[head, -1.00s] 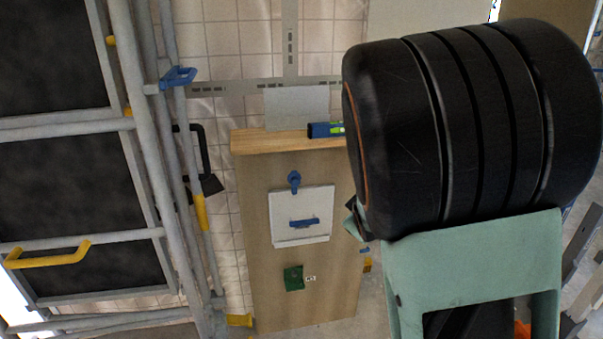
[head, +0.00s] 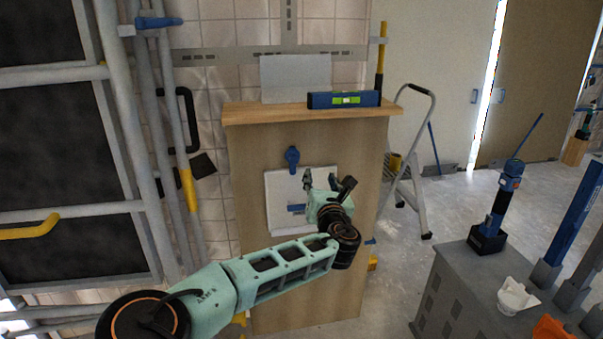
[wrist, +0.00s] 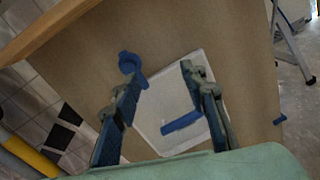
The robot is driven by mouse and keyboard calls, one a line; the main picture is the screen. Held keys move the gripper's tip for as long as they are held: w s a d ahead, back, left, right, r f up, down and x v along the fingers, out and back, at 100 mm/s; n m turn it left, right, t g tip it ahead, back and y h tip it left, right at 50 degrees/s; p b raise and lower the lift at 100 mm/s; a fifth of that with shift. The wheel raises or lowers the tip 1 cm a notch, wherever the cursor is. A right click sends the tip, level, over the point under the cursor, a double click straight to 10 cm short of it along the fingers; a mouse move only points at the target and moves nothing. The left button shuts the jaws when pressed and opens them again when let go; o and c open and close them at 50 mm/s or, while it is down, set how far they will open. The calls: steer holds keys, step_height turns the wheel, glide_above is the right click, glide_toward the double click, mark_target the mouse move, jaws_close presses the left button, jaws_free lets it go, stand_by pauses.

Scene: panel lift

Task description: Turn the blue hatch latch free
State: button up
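The blue hatch latch (head: 292,158) is fixed on the wooden cabinet front just above the white hatch panel (head: 277,205), its tab pointing down. In the wrist view the latch (wrist: 131,66) is at the upper left, close to the left fingertip. The hatch's blue handle (wrist: 182,122) shows between and below the fingers; in the head view my gripper partly covers it. My gripper (head: 322,180) is in front of the hatch's right part, below and right of the latch. In the wrist view my gripper (wrist: 162,75) has its fingers wide apart, with nothing held between them.
The cabinet's wooden top (head: 250,115) juts out above the latch and carries a blue spirit level (head: 343,99). Scaffold tubes (head: 133,130) stand at the left. A grey cabinet with tools (head: 470,285) and a stepladder (head: 408,190) stand at the right.

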mark_target(294, 162)
steer(key=a+n+y, duration=0.2)
steer(key=a+n, duration=0.2)
steer(key=a, duration=0.1)
steer(key=b+x, duration=0.2)
steer(key=x, duration=0.8)
steer(key=shift+w+f, duration=0.1)
steer(key=shift+w, duration=0.1)
jaws_close()
